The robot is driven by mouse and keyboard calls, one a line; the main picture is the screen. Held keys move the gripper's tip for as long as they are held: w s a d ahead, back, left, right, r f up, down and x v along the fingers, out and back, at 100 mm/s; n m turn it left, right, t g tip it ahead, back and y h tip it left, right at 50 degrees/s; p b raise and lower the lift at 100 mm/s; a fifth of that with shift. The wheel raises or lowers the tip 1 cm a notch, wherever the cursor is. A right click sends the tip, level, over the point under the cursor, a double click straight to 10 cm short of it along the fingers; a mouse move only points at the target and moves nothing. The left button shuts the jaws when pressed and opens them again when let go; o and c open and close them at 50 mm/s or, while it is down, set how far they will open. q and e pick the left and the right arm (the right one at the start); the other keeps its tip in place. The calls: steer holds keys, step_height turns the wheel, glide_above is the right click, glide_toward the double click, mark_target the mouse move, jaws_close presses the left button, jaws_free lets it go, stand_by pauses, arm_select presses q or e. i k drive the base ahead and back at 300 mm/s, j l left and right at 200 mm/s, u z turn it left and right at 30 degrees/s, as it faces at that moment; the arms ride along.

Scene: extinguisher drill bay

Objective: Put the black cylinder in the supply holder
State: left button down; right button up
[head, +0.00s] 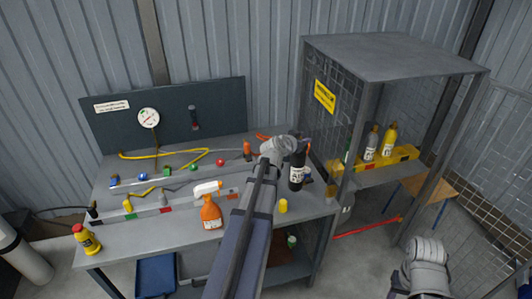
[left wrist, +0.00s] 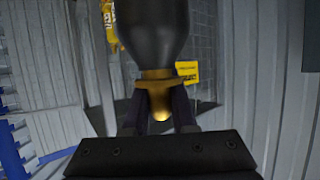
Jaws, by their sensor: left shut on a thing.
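The black cylinder (head: 297,172) with a white label hangs roughly upright near the right end of the workbench. My left gripper (head: 299,146) is shut on its top. In the left wrist view the black cylinder (left wrist: 154,35) fills the upper middle, and its brass neck sits between the fingers of my left gripper (left wrist: 158,112). The yellow supply holder (head: 406,153) is on the shelf of the mesh cage, to the right of my left gripper. It holds a dark cylinder (head: 372,146) and a yellow cylinder (head: 389,142); a green one stands at its left end, partly hidden.
The cage's front post (head: 345,140) and mesh side stand between the held cylinder and the holder. A red bar (head: 367,228) lies low beneath the cage shelf.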

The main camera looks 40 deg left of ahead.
mark_target(287, 157)
steer(key=i+j+u, duration=0.25)
steer(key=j, duration=0.15)
steer(key=i+j+z, duration=0.1)
steer(key=i, duration=0.55)
